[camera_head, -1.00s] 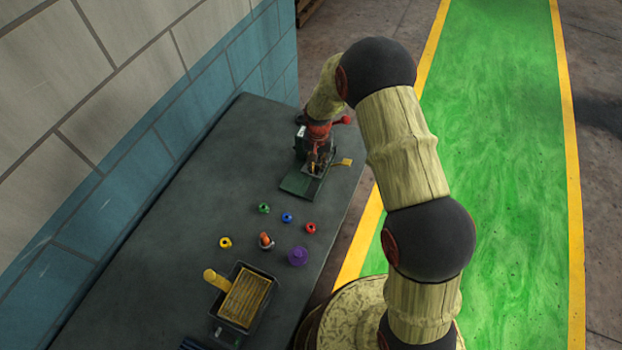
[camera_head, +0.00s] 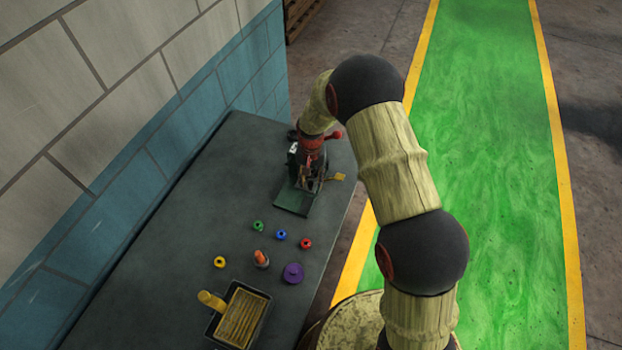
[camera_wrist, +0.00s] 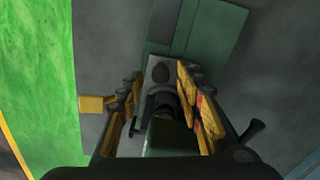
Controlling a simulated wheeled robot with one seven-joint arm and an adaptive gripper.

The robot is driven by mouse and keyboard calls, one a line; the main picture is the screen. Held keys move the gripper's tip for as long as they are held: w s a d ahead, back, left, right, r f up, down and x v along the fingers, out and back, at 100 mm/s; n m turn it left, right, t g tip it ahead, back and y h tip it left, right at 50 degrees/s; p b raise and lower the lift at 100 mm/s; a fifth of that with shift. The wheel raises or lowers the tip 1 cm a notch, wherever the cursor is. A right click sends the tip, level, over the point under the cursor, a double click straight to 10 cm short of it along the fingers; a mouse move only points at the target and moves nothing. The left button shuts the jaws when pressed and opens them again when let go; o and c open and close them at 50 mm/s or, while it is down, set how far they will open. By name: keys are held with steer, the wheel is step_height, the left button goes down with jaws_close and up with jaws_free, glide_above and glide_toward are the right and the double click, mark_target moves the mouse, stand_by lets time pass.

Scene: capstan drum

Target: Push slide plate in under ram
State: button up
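The press, with a green base (camera_head: 296,200), stands near the far end of the grey bench. My gripper is over it, and in the wrist view my gripper (camera_wrist: 162,112) has its two yellow-and-black fingers well apart. Between the fingers are a dark round part that looks like the ram (camera_wrist: 164,108) and a green block (camera_wrist: 168,138). A small grey plate with a dark knob, which looks like the slide plate (camera_wrist: 159,70), lies just beyond the fingertips on the green base. I cannot tell whether a finger touches it. The ram's lower end is hidden.
A yellow tab (camera_head: 338,177) sticks out right of the press. Green (camera_head: 257,226), blue (camera_head: 281,235), red (camera_head: 305,243) and yellow (camera_head: 219,262) rings, an orange-topped piece (camera_head: 261,258), a purple piece (camera_head: 293,273) and a black tray (camera_head: 262,328) are on the nearer bench. A wall borders its left.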

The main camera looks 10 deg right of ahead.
step_height(320, 180, up, 12)
stand_by(0.5)
stand_by(0.5)
steer(key=s+d+r+n+t+b, duration=0.1)
steer(key=s+r+b, duration=0.3)
steer(key=s, duration=0.6)
steer(key=s+d+r+n+t+b, duration=0.1)
steer(key=s+r+b, duration=0.4)
steer(key=s, duration=0.6)
steer(key=s+d+r+n+t+b, duration=0.1)
steer(key=s+d+r+t+b, duration=0.2)
steer(key=s+r, duration=0.3)
steer(key=s+b, duration=0.1)
steer(key=s, duration=0.4)
steer(key=shift+d+r+n+t, duration=0.15)
steer(key=shift+d+n+t, duration=0.15)
steer(key=shift+d+n, duration=0.1)
